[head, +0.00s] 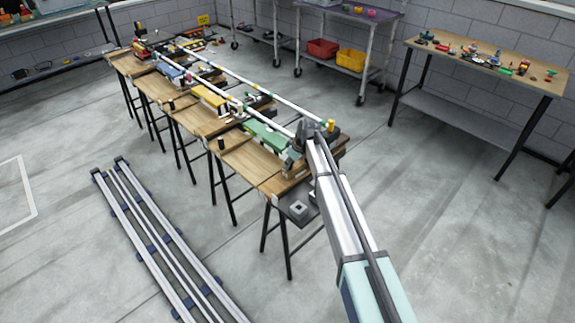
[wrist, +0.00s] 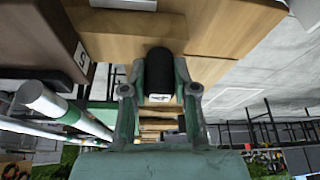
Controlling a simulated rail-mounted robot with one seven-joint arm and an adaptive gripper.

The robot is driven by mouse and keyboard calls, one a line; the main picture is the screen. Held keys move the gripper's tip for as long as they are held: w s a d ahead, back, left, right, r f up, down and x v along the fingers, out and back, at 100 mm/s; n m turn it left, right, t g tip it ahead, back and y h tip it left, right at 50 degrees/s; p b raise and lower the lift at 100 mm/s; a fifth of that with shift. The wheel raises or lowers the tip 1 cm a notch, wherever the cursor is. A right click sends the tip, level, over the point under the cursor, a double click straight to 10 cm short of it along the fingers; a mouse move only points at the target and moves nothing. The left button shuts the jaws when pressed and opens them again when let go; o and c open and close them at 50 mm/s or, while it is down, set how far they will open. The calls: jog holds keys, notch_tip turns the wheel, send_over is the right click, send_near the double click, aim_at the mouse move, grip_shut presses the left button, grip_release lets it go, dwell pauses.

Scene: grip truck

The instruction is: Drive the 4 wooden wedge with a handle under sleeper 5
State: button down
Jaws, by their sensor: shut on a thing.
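My gripper (wrist: 159,90) is shut on the black handle (wrist: 160,70) of the wooden wedge marked 4. The handle lies between the two fingers, and a small white label with a 4 shows on it. Pale wooden pieces (wrist: 160,125) show below the handle; I cannot tell which of them belong to the wedge. Sleeper 5 (wrist: 40,40), a dark brown block with a white 5 label, is at the upper left of the wrist view, left of the handle. In the head view my gripper (head: 300,142) is over the near end of the table row; the wedge is hidden there.
Light wooden tabletops (head: 240,160) run away to the back left, carrying long pale rails (head: 262,83) and several coloured blocks. A green block (head: 265,138) lies close to my gripper. A separate workbench (head: 480,50) stands at the right. Floor between them is clear.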

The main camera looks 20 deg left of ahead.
aim_at(298, 163)
jog(key=shift+w+d, duration=0.4)
jog(key=shift+w, duration=0.35)
jog(key=shift+w+d, duration=0.35)
jog(key=shift+w, duration=0.35)
jog(key=shift+w+d, duration=0.4)
jog(key=shift+w, duration=0.35)
jog(key=c, duration=0.8)
grip_release()
jog(key=shift+w+r, duration=0.1)
jog(key=shift+d, duration=0.15)
jog(key=o, duration=0.5)
jog(key=shift+o, duration=0.2)
